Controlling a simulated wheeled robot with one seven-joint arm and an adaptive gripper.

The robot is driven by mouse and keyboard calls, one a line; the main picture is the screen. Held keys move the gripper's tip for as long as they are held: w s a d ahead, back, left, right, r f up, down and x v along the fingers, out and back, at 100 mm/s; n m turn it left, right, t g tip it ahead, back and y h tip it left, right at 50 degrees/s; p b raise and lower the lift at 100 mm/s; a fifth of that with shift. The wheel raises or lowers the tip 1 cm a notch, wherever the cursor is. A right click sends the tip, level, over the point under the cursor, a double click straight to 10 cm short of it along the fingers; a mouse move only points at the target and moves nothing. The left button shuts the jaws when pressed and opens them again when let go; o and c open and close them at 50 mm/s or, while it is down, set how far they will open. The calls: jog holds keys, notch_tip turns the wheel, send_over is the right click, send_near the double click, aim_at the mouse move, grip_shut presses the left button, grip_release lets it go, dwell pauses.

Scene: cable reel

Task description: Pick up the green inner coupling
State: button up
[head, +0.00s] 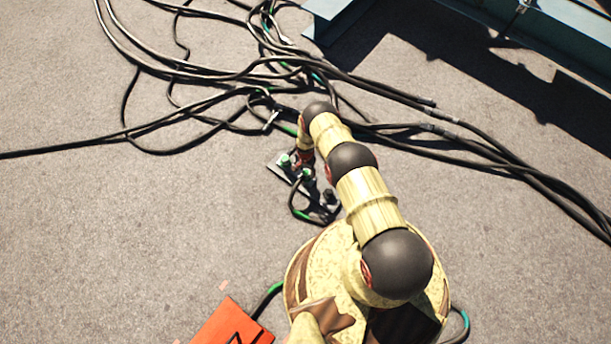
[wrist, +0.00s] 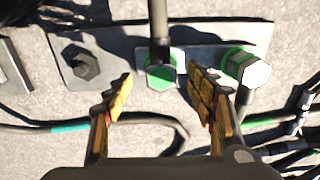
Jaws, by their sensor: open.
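In the wrist view a green coupling (wrist: 161,77) with a dark stem or cable rising from it sits mid-plate, between two others; I take it as the inner one. My gripper (wrist: 162,76) is open, its two yellow fingers on either side of this coupling in the picture. Contact and the height gap cannot be told. A second green-ringed coupling (wrist: 236,62) with a pale hex end is just right of the right finger. In the head view my gripper (head: 303,161) is over the plate, partly hidden by my arm; green couplings show there (head: 307,172).
The metal plate (wrist: 205,36) lies on rough pavement and carries a dark hex fitting (wrist: 80,62) at its left end. Loose black cables (head: 200,72) lie beyond it. An orange panel (head: 232,325) is at the bottom.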

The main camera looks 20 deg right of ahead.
aim_at(305, 172)
notch_tip(305, 172, down, 5)
jog(key=shift+w+r+b, duration=0.1)
jog(key=shift+w+b, duration=0.05)
jog(key=shift+b, duration=1.05)
jog(key=shift+c, duration=0.3)
jog(key=shift+r, duration=0.1)
jog(key=c, duration=1.3)
